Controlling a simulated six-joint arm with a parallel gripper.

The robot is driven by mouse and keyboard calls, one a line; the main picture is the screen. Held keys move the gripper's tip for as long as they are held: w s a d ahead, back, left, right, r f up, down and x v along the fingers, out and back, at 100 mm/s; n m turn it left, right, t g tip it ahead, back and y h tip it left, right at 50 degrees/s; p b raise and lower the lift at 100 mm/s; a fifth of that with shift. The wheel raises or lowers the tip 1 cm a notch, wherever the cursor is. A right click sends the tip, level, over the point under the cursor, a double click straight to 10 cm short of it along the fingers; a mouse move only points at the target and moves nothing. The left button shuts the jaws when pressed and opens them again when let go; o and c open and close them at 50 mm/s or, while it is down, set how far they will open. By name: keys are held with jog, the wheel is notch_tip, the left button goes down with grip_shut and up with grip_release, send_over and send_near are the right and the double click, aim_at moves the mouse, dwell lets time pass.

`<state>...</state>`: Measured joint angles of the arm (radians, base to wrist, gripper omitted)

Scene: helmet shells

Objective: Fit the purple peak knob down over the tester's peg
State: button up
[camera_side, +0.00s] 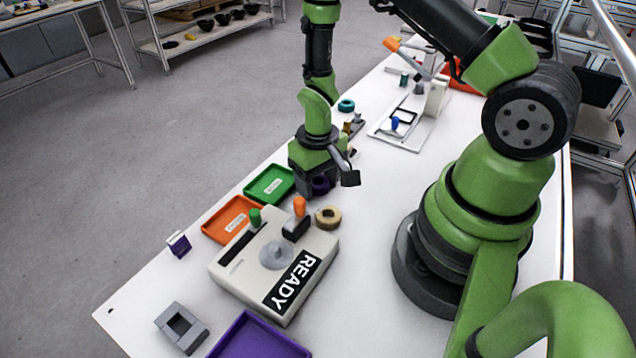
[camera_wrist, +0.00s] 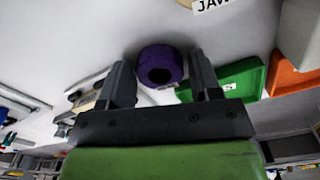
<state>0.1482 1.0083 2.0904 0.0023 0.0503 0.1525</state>
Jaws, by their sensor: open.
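The purple peak knob (camera_wrist: 160,66) is a short round ring with a dark hole, lying on the white table. In the wrist view it sits between my open fingers, with a gap visible on each side. In the side view the knob (camera_side: 320,186) is partly hidden by my gripper (camera_side: 318,178), which is low over the table behind the tester. The tester (camera_side: 228,272) is a beige box with a READY panel. A grey round piece with a small upright stub, which looks like the peg (camera_side: 277,252), stands on its top and is bare.
A green tray (camera_side: 270,185) and an orange tray (camera_side: 230,219) lie left of my gripper. A tan ring (camera_side: 328,217) lies beside the tester. An orange-topped lever (camera_side: 299,207) and green knob (camera_side: 255,217) rise from the tester. A purple tray (camera_side: 258,338) is in front.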

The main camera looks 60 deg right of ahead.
jog(key=c, duration=0.7)
jog(key=shift+r, duration=0.1)
